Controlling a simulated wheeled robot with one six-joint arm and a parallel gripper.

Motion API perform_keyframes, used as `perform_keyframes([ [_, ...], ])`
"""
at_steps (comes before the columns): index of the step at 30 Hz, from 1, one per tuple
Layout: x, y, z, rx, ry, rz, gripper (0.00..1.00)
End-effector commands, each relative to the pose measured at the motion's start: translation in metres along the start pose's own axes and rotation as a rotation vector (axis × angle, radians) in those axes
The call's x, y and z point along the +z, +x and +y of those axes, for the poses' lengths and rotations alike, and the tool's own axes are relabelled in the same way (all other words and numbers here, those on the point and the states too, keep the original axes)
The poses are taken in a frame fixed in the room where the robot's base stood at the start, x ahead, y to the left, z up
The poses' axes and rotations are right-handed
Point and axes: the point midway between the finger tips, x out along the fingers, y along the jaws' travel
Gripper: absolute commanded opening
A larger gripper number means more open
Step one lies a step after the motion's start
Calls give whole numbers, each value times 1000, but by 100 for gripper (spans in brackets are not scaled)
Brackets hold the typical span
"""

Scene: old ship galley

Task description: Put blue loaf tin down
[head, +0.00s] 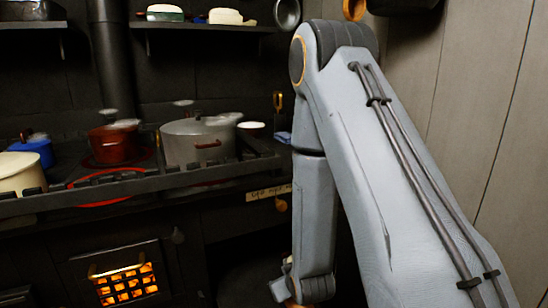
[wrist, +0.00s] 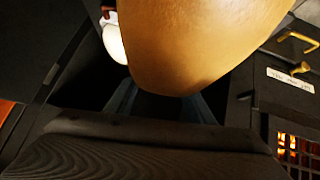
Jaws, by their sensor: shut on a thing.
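No blue loaf tin can be made out for certain in either view. My gripper (head: 287,291) hangs low at the bottom edge of the head view, in front of the stove's right end, and is mostly cut off. In the wrist view a large, smooth golden-brown thing (wrist: 190,45) fills the upper middle, very close to the camera. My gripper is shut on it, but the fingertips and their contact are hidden. What lies directly under it is dark and unclear. A small blue thing (head: 283,138) rests at the stove's right end.
The black stove (head: 120,192) carries a dark red pot (head: 114,143), a large grey pot (head: 197,142), a blue pot (head: 36,151) and a cream pot (head: 20,172). A rail runs along its front. A glowing grate (head: 126,285) is below. A wood-panelled wall (head: 480,90) closes the right.

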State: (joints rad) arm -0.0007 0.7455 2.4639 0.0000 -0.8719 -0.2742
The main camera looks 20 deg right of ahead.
Motion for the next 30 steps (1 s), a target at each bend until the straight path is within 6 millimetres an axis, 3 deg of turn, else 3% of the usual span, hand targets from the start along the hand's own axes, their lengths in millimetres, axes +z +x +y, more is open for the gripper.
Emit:
perform_keyframes([
  [18,-68,-118,19,0,-1,2,0],
  [30,-96,-168,27,1,0,1,0],
])
